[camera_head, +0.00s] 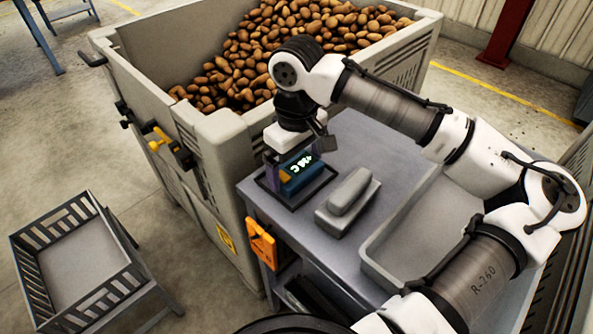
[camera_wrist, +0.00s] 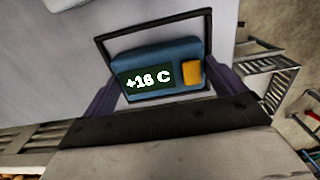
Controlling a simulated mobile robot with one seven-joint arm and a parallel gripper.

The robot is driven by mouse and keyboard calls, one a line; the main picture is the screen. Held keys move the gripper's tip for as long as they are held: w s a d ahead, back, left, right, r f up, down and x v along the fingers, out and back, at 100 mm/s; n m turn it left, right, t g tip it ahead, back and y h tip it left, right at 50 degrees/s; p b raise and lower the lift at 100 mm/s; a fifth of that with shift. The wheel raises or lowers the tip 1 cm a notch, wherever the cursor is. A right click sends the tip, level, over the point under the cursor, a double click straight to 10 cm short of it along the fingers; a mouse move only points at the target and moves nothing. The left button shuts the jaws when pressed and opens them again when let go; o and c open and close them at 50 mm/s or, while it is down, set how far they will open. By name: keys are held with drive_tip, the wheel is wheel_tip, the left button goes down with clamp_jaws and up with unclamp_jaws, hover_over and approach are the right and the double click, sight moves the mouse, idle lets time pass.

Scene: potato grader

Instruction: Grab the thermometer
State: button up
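The thermometer (camera_wrist: 160,72) is a blue box with a dark display reading "+16 C" and a yellow button. It lies in a black-rimmed square holder (camera_wrist: 101,50) on the grey worktable. In the head view the thermometer (camera_head: 300,173) shows below my wrist, at the table's left corner by the potato bin. My gripper (camera_wrist: 165,75) points down over it, with one finger on each of its two short sides. The fingers are wide apart, and narrow pale gaps show beside the lower part of the thermometer. Contact with its sides is not visible.
A large grey bin (camera_head: 215,135) of potatoes stands behind and left of the table. A grey block-shaped object (camera_head: 348,200) lies right of the thermometer, and a shallow grey tray (camera_head: 377,268) lies further right. An orange device (camera_head: 262,243) hangs on the table's front. A slatted crate (camera_head: 77,255) stands lower left.

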sight(296, 167)
drive_tip(key=shift+r, duration=0.2)
wheel_tip(296, 167, up, 19)
drive_tip(key=shift+r+p, duration=0.1)
drive_tip(key=shift+p, duration=0.7)
